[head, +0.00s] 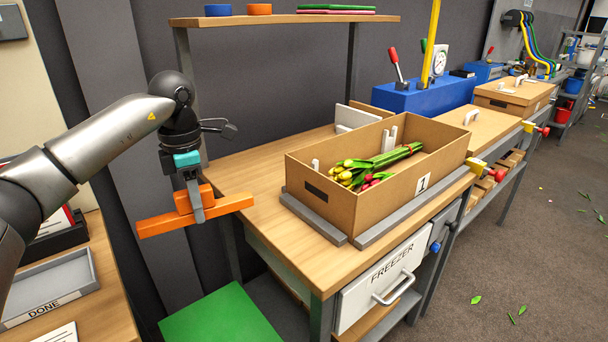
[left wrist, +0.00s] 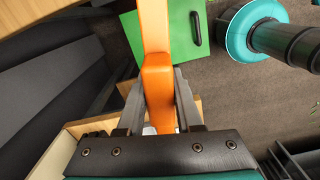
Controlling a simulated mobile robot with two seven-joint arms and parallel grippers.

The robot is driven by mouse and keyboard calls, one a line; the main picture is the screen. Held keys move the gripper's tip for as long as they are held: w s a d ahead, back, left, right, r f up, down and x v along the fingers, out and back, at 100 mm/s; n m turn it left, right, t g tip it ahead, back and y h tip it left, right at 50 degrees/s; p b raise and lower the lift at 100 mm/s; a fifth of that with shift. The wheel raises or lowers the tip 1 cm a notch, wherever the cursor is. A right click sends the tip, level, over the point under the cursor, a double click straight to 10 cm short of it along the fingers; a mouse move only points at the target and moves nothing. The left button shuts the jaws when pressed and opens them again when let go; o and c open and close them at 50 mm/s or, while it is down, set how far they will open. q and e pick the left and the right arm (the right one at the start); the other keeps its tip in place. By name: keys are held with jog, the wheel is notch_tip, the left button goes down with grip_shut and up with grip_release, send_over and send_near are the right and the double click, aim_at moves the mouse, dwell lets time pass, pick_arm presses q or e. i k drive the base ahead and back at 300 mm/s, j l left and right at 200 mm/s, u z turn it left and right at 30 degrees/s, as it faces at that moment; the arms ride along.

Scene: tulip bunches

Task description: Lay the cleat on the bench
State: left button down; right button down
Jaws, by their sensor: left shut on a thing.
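The cleat is an orange bar with a raised block on it; it shows in the head view (head: 163,224) and in the left wrist view (left wrist: 155,65). My left gripper (head: 194,198) is shut on the cleat's block and holds it up in the air, at the left end of the wooden bench (head: 240,165). In the left wrist view, my left gripper (left wrist: 157,97) has one finger on each side of the block. The cleat appears clear of the bench top, though its exact height is hard to tell. My right gripper is not in view.
A cardboard box (head: 322,198) marked 1, with tulips (head: 365,170) inside, stands between grey rails (head: 313,217) on the bench. The bench's left end is bare. A green lid or panel (head: 222,318) lies below it. A shelf (head: 285,19) stands above the back.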

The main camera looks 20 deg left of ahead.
aim_at(270, 184)
jog(key=i, duration=1)
